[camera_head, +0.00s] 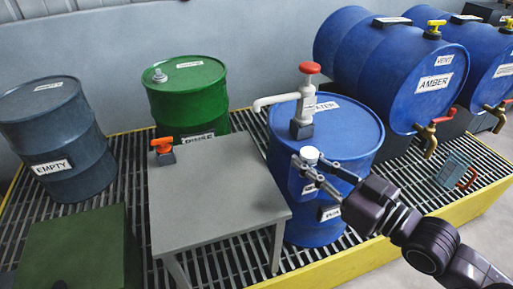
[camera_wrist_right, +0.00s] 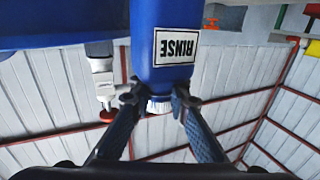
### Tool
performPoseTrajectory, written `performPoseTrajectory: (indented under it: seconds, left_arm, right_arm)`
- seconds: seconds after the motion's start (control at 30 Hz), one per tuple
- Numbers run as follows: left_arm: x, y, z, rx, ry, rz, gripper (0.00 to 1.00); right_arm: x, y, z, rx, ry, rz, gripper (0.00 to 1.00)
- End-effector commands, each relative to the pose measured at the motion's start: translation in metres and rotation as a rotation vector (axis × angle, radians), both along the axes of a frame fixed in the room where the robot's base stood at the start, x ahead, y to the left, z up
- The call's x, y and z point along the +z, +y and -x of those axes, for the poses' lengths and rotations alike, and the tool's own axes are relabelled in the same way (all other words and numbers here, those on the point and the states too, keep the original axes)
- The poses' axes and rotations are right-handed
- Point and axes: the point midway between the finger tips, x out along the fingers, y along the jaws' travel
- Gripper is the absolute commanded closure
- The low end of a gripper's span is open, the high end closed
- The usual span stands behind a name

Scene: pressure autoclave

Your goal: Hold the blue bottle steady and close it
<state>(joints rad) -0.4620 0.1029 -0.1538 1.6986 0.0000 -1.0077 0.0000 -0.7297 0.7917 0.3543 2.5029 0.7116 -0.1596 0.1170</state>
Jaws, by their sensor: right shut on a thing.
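The blue bottle (camera_head: 296,183) is upright in front of a blue drum in the head view, partly hidden by my right gripper. Its white cap (camera_head: 310,155) shows on top. In the right wrist view the bottle (camera_wrist_right: 165,22) appears upside down with a RINSE label, and the ribbed white cap (camera_wrist_right: 158,105) is at its neck. My right gripper (camera_wrist_right: 157,98) is shut with its fingertips on both sides of the cap. What supports the bottle is not clear, and neither is how tightly the cap sits. My left gripper is not in view.
A grey table (camera_head: 215,190) stands left of the bottle, with an orange-handled valve (camera_head: 163,147) at its back corner. The blue drum (camera_head: 345,130) carries a red-topped pump (camera_head: 306,95) close behind the bottle. Green (camera_head: 187,95) and grey (camera_head: 57,140) drums stand farther left.

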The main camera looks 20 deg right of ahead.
Motion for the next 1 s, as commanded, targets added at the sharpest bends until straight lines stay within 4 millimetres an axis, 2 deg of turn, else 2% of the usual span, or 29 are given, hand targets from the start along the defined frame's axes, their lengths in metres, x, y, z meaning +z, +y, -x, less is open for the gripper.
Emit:
performPoseTrajectory:
  seconds: [0.1,0.57,1.0]
  left_arm:
    - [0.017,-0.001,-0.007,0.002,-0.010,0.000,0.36]
    - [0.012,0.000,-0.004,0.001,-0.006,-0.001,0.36]
    - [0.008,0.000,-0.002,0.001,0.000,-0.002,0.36]
  right_arm:
    - [0.002,0.006,-0.012,0.001,-0.009,-0.003,1.00]
    - [0.004,0.030,-0.065,0.001,-0.008,-0.002,1.00]
    - [0.002,0.060,-0.133,-0.001,-0.004,-0.004,1.00]
